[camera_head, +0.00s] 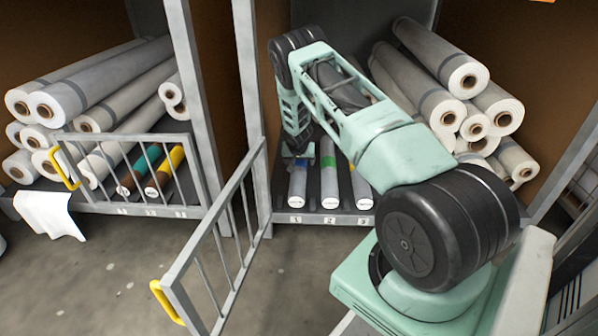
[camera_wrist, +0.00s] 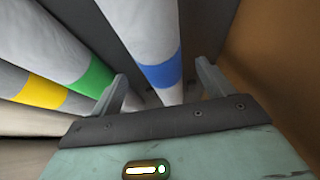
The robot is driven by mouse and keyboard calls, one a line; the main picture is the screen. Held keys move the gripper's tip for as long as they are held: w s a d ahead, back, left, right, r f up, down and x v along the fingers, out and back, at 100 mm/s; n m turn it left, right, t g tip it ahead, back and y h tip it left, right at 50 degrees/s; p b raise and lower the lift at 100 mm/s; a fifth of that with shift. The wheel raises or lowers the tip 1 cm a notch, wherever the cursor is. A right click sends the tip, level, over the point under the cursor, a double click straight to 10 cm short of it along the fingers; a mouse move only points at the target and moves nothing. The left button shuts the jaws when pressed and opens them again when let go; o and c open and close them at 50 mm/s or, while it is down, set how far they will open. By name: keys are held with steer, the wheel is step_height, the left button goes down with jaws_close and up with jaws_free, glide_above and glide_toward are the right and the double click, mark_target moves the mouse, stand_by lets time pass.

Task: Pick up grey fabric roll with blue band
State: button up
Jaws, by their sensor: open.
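The grey fabric roll with the blue band (camera_head: 298,190) lies in the right-hand shelf bay, leftmost of the numbered row, above the label 1. In the wrist view the roll (camera_wrist: 148,35) runs down the middle, and its blue band shows near my gripper (camera_wrist: 160,90). My gripper is open, with one finger on each side of the roll in that view. I cannot tell whether the fingers touch it or how far below them it lies. In the head view my arm reaches into the bay and the fingertips are hard to make out.
Rolls with a green band (camera_wrist: 92,78) and a yellow band (camera_wrist: 45,92) lie beside it. The brown bay wall (camera_wrist: 280,60) is close on the other side. A barred gate (camera_head: 225,245) with a yellow handle stands open in front. Large white rolls (camera_head: 440,100) are stacked at right.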

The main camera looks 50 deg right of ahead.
mark_target(299, 162)
steer(key=b+x, duration=0.3)
steer(key=x, duration=0.1)
steer(key=shift+f, duration=0.15)
steer(key=shift+w+d+f+b, duration=0.3)
steer(key=shift+f+b, duration=0.1)
steer(key=shift+b, duration=0.2)
steer(key=shift+r, duration=0.1)
steer(key=c, duration=1.3)
